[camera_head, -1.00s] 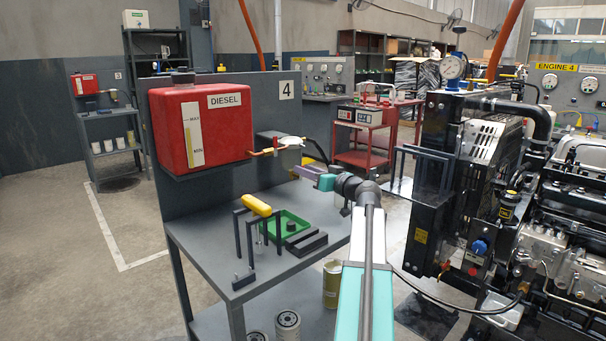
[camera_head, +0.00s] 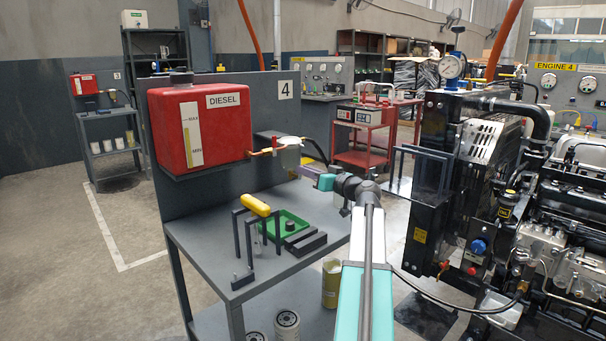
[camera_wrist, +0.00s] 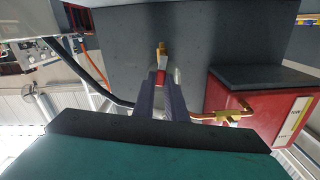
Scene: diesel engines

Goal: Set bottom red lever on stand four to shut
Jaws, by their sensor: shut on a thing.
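Stand four (camera_head: 175,95) carries a red diesel tank (camera_head: 205,125). A copper pipe with a brass valve (camera_head: 265,152) runs from the tank to a pale filter unit (camera_head: 288,155); that valve, with a small red lever, also shows in the wrist view (camera_wrist: 230,117). My gripper (camera_head: 296,172) is beside the panel, just below the filter unit. In the wrist view its fingers (camera_wrist: 161,80) are closed on a small red lever (camera_wrist: 161,75) in front of a brass fitting (camera_wrist: 162,52). The fingers hide part of this lever. In the head view it is too small to make out.
A dark hose (camera_head: 316,150) runs behind my gripper. The engine (camera_head: 500,190) stands at right, close to my arm.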

